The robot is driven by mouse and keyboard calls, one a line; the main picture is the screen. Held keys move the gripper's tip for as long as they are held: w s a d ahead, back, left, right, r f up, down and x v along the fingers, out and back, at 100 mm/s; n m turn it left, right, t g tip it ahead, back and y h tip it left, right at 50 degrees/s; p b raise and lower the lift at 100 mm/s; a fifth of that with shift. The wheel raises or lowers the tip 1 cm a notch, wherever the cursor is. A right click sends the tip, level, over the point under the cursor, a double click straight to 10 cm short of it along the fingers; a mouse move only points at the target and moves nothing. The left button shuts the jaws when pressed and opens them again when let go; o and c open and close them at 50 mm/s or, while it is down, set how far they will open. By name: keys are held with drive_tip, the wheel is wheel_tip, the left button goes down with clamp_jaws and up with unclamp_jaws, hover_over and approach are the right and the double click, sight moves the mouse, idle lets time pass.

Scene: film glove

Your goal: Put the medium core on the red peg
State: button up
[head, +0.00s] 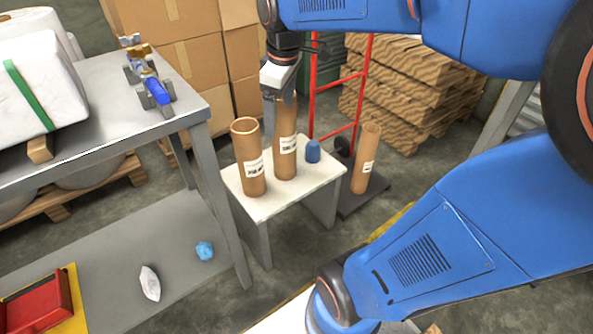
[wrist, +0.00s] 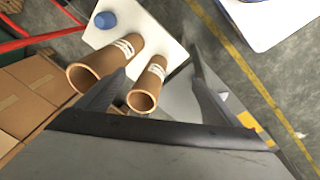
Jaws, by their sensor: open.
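Two brown cardboard cores stand upright on a small white table: a left core (head: 250,160) and a taller one (head: 286,150) beside it. A third core (head: 365,160) stands to the right, off the table. I cannot tell for certain which is the medium core. My gripper (head: 276,98) is open and empty, pointing down in front of the taller core's top, which it partly hides. In the wrist view, the left core (wrist: 147,92) shows between the spread fingers and the taller core (wrist: 105,66) lies to their left. I cannot make out a red peg.
A blue cap-like object (head: 313,152) is on the white table (head: 262,206) right of the cores. A grey workbench (head: 100,110) with blue and brown fittings (head: 150,82) stands left. A red hand truck (head: 343,88), boxes (head: 190,60) and stacked sacks (head: 400,90) are behind.

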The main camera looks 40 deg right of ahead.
drive_tip(key=s+a+f+m+t, duration=0.1)
drive_tip(key=s+a+f+m, duration=0.1)
drive_tip(key=s, duration=0.5)
drive_tip(key=s+a+f+m+t, duration=0.1)
drive_tip(key=s+a+f+m, duration=0.2)
drive_tip(key=s, duration=0.5)
drive_tip(key=shift+a+f+m, duration=0.3)
drive_tip(key=shift+f+m, duration=0.35)
drive_tip(key=shift+m, duration=0.45)
drive_tip(key=shift+s, duration=0.1)
